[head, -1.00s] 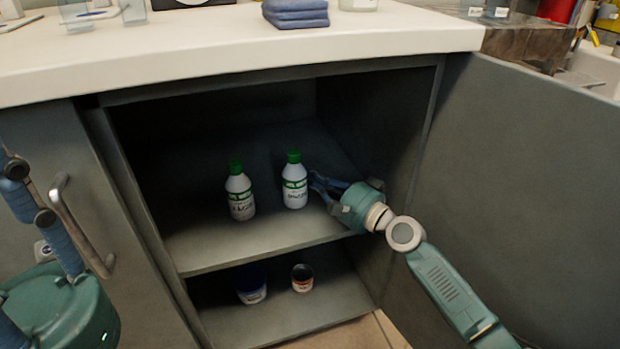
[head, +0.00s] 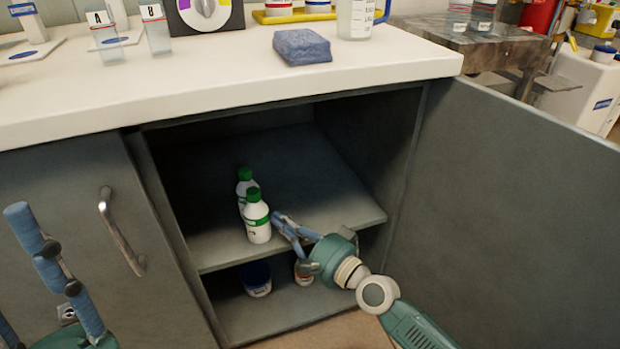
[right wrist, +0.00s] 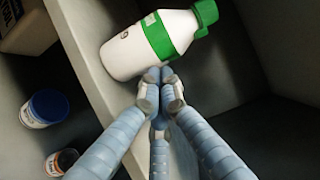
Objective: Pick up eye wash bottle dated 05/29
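A white eye wash bottle with a green cap and green-banded label (head: 257,222) is upright near the front of the upper shelf (head: 340,212). It also shows large in the right wrist view (right wrist: 150,45). A second green-capped bottle (head: 244,181) stands behind and is partly hidden by the first. I cannot read the date on either label. My left gripper (head: 50,262) is at the lower left, fingers spread, empty.
A blue-lidded tub (head: 257,280) and a small jar (head: 303,272) stand on the lower shelf. The cabinet door (head: 520,200) is open at the right. A blue sponge-like block (head: 302,46) and a beaker (head: 356,18) are on the white counter.

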